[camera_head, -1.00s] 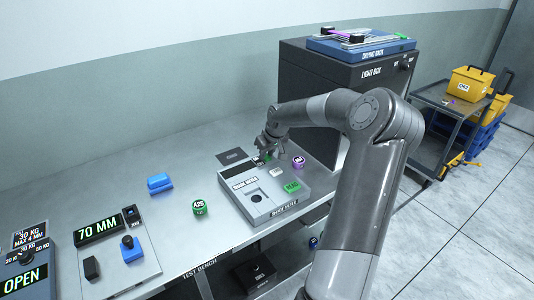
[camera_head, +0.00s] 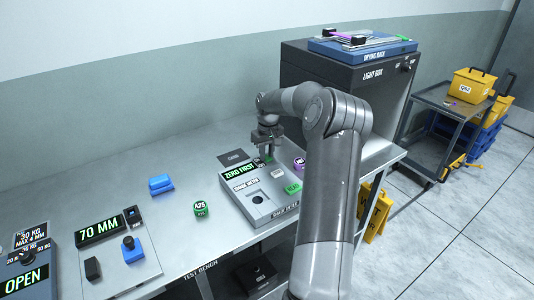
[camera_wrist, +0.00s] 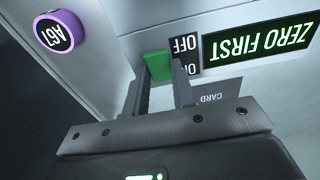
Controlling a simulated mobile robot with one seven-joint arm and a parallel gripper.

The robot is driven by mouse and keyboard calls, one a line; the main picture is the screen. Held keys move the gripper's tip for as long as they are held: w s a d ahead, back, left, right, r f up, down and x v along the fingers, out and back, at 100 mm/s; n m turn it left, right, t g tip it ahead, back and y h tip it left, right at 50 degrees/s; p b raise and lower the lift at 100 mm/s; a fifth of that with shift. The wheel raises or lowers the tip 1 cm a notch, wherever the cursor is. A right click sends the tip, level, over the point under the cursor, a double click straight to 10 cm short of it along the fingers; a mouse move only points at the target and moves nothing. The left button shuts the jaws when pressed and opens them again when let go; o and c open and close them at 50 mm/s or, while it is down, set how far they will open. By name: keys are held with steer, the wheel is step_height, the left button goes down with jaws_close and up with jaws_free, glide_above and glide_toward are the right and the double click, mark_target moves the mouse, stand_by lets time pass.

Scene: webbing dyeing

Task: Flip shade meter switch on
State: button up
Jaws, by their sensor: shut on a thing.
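The shade meter (camera_head: 240,190) is a grey box on the bench. Its display (camera_head: 239,171) is lit and reads ZERO FIRST; it also shows upside down in the wrist view (camera_wrist: 258,40). The green switch (camera_wrist: 157,64) sits beside a black OFF/ON label (camera_wrist: 184,48). My gripper (camera_wrist: 160,85) is shut on the switch, with one finger on each side of it. In the head view my gripper (camera_head: 268,150) points down at the meter's back right corner. The fingers partly hide the ON lettering.
A purple A61 puck (camera_wrist: 60,33) stands close to the meter. A green A25 puck (camera_head: 200,209) and a blue block (camera_head: 160,184) are to the left. A dark card (camera_head: 234,157) lies behind the meter. The light box (camera_head: 345,85) stands at the back right.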

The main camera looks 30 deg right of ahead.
mark_target(268, 158)
steer(key=o, duration=1)
steer(key=shift+s+r, duration=0.15)
steer(key=shift+r, duration=2.55)
steer(key=shift+s+r, duration=0.15)
steer(key=shift+r, duration=2.55)
steer(key=shift+a, duration=0.1)
